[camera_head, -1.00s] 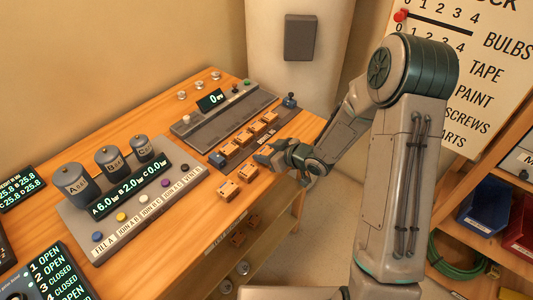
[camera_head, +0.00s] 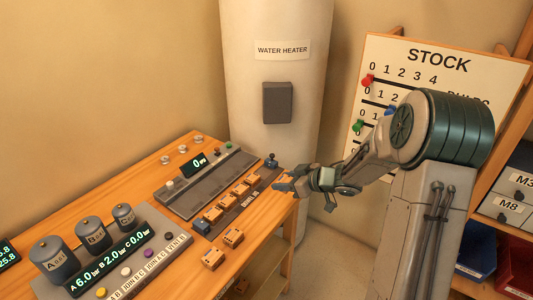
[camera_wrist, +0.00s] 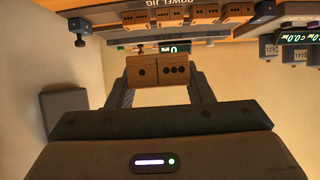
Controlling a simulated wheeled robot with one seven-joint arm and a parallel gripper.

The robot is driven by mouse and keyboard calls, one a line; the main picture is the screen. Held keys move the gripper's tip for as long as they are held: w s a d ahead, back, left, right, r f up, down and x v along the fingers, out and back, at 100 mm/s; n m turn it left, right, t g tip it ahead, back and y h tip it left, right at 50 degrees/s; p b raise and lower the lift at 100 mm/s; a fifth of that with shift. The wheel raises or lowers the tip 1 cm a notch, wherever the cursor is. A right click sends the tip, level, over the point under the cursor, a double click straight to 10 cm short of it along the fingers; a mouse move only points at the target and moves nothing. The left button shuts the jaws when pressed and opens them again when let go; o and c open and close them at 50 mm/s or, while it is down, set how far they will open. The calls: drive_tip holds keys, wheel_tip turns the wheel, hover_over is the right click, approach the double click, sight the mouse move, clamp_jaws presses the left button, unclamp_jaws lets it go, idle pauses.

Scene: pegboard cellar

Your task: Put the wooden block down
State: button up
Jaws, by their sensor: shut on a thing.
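The wooden block (camera_wrist: 158,71), with black dots and a dividing line on its face, is held between the two fingers of my gripper (camera_wrist: 160,84) in the wrist view. In the head view my gripper (camera_head: 284,184) is at the right edge of the bench, near the far end of the dowel jig; I cannot make out the held block there. Similar wooden blocks sit in a row (camera_head: 240,188) along the jig. Two more stand apart on the bench nearer the front, one (camera_head: 213,257) and another (camera_head: 233,237).
The wooden bench (camera_head: 160,172) carries a grey panel (camera_head: 185,205) with a display and a console with canisters (camera_head: 54,258). The water heater (camera_head: 275,50) is behind; a stock board (camera_head: 420,70) and shelves stand right.

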drive_tip(key=shift+d+r+m+t+h, duration=0.25)
drive_tip(key=shift+r+m+t+h, duration=0.05)
drive_tip(key=shift+r+m, duration=0.1)
drive_tip(key=shift+s+d+r+m+t+h, duration=0.1)
drive_tip(key=shift+d+r+m+t+h, duration=0.3)
drive_tip(key=shift+m+t+h, duration=0.4)
drive_tip(key=shift+s+d+f+m+t+h, duration=0.1)
drive_tip(key=shift+s+d+m+t+h, duration=0.2)
drive_tip(key=shift+s+d+m+h, duration=0.3)
drive_tip(key=shift+s+d+f+m+t+h, duration=0.1)
drive_tip(key=shift+s+d+m+t+h, duration=0.25)
drive_tip(key=shift+d+m+h, duration=0.45)
drive_tip(key=shift+s+d+f+m+t+h, duration=0.1)
drive_tip(key=shift+s+d+m+t+h, duration=0.15)
drive_tip(key=shift+s+d+m+h, duration=0.45)
drive_tip(key=shift+w+d, duration=0.1)
drive_tip(key=shift+w, duration=0.15)
